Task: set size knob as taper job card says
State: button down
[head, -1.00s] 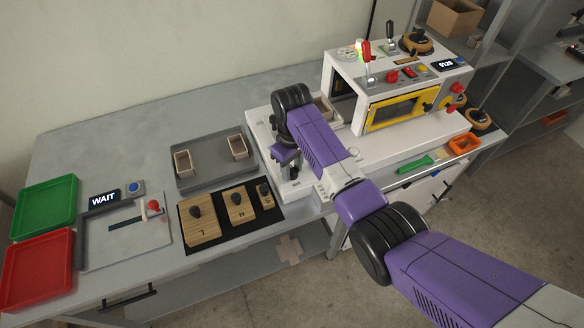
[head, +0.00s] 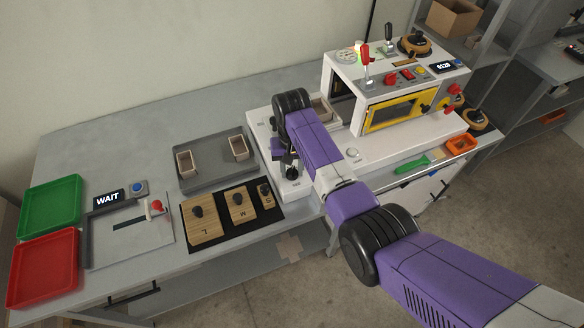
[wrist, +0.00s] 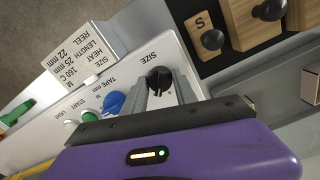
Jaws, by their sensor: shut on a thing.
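The black size knob (wrist: 158,78) stands on the white machine panel under the printed word SIZE in the wrist view. My gripper (wrist: 162,90) is shut on this knob, one finger on each side. The knob's pointer and scale are largely hidden. The white job card (wrist: 88,52) stands beside the panel, turned in the picture. Its lines read REEL 22 mm, LENGTH 25 mm, HEAT 160 C and SIZE, with what looks like an M. In the head view my gripper (head: 290,168) is at the machine's left front corner, and the arm hides the knob.
A blue tape knob (wrist: 113,103) and a green start button (wrist: 88,115) sit close beside my gripper. Wooden blocks (head: 204,217) marked L, M and S lie on a black mat to the left. A grey tray (head: 215,178) holds two small boxes.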

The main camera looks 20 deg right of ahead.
aim_at(292, 170)
jog(key=shift+w+m, duration=0.1)
jog(key=shift+m, duration=0.6)
jog(key=c, duration=1)
grip_release()
jog(key=shift+o, duration=0.2)
jog(key=shift+r+b, duration=0.65)
jog(key=shift+r, duration=3.3)
